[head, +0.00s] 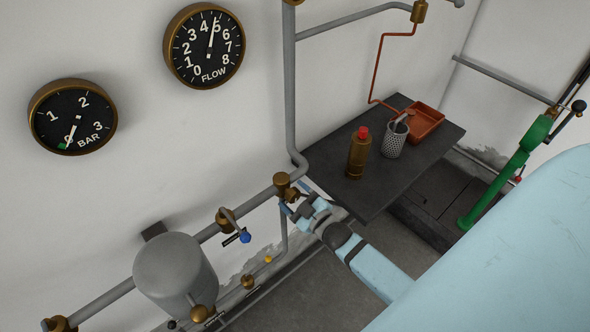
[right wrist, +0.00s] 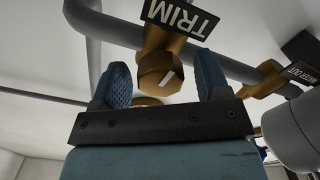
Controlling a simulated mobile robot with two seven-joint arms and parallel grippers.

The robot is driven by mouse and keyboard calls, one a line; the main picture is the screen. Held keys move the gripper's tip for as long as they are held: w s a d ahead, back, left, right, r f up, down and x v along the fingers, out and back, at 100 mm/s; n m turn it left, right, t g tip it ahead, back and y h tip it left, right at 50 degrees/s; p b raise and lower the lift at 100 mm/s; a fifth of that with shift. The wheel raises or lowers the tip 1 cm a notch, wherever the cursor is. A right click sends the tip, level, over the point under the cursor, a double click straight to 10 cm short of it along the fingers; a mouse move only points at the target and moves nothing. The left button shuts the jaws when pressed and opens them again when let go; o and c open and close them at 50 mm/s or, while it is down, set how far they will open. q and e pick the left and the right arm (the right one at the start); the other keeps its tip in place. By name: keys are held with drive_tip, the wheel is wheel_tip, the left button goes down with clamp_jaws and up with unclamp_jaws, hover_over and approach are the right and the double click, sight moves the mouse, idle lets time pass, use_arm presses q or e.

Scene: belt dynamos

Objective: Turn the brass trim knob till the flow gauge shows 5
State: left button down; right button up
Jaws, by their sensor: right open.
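The brass trim knob (right wrist: 160,74), with a pale mark on its face, sits below the TRIM label (right wrist: 181,17) in the right wrist view. My right gripper (right wrist: 167,80) is open, with one blue finger on each side of the knob and visible gaps to it. In the head view the right gripper (head: 292,207) is at the brass fitting (head: 283,183) on the wall pipe and hides part of it. The flow gauge (head: 204,46) is on the wall; its white needle points up, very near the 5. My left gripper is not in view.
A BAR gauge (head: 73,117) hangs left of the flow gauge, its needle near 0. A blue-tipped valve (head: 240,232) and a grey tank (head: 177,272) are left of the gripper. A dark table (head: 430,150) with a red-capped bottle (head: 358,152) stands to the right.

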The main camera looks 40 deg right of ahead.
drive_tip(key=s+d+b, duration=0.1)
drive_tip(key=s+b, duration=0.1)
drive_tip(key=s, duration=1.1)
drive_tip(key=shift+s, duration=0.4)
drive_tip(key=s+a+f+m+g, duration=0.1)
drive_tip(key=a+f+m+g, duration=0.1)
drive_tip(key=a, duration=0.4)
drive_tip(key=s+a+f+m+g+y+p, duration=0.1)
drive_tip(key=s+a+f+m+g, duration=0.1)
drive_tip(key=a+f+g, duration=0.2)
drive_tip(key=a+g, duration=0.1)
drive_tip(key=a, duration=0.1)
drive_tip(key=shift+s+a+f+y+p, duration=0.15)
drive_tip(key=shift+a+f+y+p, duration=0.15)
drive_tip(key=shift+a, duration=0.1)
